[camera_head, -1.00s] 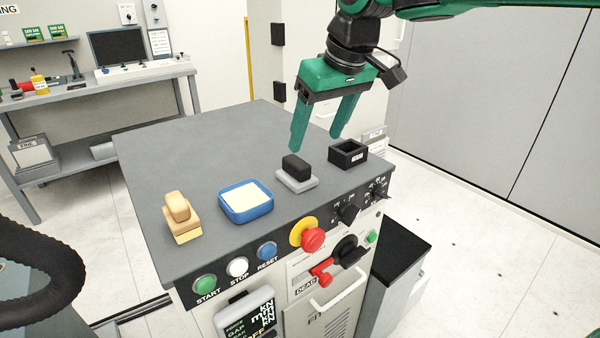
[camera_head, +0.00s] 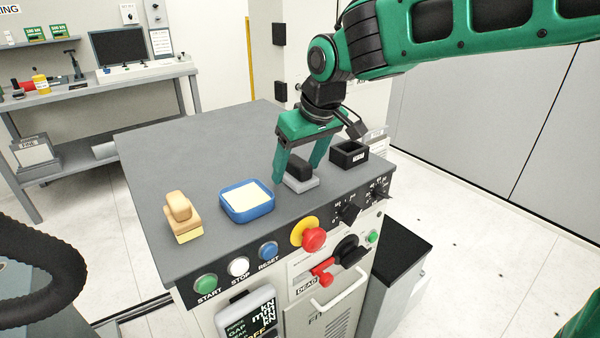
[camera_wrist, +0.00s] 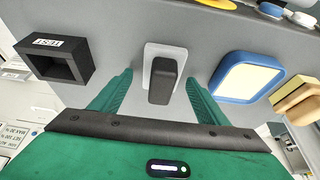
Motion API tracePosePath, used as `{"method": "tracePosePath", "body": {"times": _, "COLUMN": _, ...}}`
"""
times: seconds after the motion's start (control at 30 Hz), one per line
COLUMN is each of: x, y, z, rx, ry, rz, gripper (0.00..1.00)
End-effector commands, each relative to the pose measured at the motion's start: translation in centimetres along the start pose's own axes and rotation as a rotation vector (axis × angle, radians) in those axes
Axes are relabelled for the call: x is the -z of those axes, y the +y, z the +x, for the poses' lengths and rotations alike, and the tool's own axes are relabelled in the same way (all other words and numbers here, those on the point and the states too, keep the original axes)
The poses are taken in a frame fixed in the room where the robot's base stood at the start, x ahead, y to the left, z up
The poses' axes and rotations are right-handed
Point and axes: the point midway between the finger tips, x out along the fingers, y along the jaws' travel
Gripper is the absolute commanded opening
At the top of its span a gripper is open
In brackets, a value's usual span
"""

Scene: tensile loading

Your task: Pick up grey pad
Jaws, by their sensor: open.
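The grey pad (camera_head: 303,184) is a light grey block with a black handle (camera_head: 299,166) on top, lying on the grey machine top. In the wrist view the pad (camera_wrist: 150,58) and its handle (camera_wrist: 163,82) are between the fingers, slightly ahead of the tips. My gripper (camera_head: 297,174) is open, pointing down, with one finger on each side of the handle. In the head view the left finger's tip is low beside the pad. No contact with the pad can be made out.
A blue tray with a cream pad (camera_head: 247,203) is left of the grey pad, then a tan block with a wooden handle (camera_head: 181,218). A black open box (camera_head: 348,154) is right. Buttons and a red emergency knob (camera_head: 313,239) line the front panel.

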Motion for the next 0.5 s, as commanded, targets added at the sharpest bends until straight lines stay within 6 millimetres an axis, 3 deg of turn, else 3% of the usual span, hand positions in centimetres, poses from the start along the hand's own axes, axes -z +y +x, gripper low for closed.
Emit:
{"method": "tracePosePath", "body": {"times": 0.27, "x": 0.03, "y": 0.02, "z": 0.39, "rx": 0.000, "ry": 0.002, "rz": 0.000, "gripper": 0.69}}
{"method": "tracePosePath", "body": {"times": 0.47, "x": 0.03, "y": 0.02, "z": 0.37, "rx": 0.000, "ry": 0.001, "rz": 0.000, "gripper": 0.26}}
{"method": "tracePosePath", "body": {"times": 0.5, "x": 0.03, "y": 0.02, "z": 0.37, "rx": 0.000, "ry": 0.001, "rz": 0.000, "gripper": 0.23}}
